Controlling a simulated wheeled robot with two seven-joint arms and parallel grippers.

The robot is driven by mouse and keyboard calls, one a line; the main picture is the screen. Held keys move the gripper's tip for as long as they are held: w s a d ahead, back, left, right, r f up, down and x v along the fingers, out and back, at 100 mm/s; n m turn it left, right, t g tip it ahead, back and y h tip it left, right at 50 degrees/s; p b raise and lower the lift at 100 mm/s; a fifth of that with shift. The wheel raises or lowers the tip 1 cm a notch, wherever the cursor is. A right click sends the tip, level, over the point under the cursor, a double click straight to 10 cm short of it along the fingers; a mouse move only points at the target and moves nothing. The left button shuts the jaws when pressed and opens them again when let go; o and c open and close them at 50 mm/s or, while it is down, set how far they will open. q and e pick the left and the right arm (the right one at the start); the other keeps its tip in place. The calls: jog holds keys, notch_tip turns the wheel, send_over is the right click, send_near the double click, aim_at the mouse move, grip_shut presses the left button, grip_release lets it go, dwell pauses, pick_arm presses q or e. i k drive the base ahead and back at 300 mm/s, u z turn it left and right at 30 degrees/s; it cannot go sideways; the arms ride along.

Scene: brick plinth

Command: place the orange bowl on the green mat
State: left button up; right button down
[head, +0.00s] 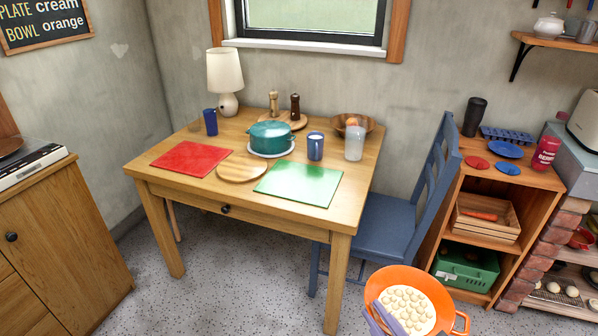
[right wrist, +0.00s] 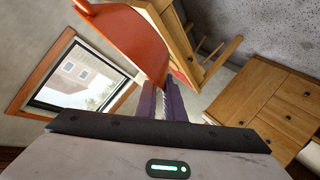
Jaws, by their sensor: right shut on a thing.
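The orange bowl (head: 403,274) is at the bottom of the head view, in front of the blue chair. It has a loop handle on its right side and holds pale round pieces. My right gripper (head: 384,318) is shut on its near left edge, and its purple fingers also show at the bowl's wall in the right wrist view (right wrist: 164,102). The orange bowl (right wrist: 128,38) fills the upper middle there. The green mat (head: 300,184) lies flat and bare on the wooden table's front right part. My left gripper is not in view.
The table (head: 262,209) also holds a red mat (head: 192,158), a round wooden board (head: 241,169), a teal pot (head: 270,135), a blue mug (head: 315,147) and a frosted cup (head: 354,143) near the green mat. A blue chair (head: 385,228) stands at the table's right side.

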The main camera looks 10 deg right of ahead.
aim_at(304, 181)
jog(key=i, duration=1.35)
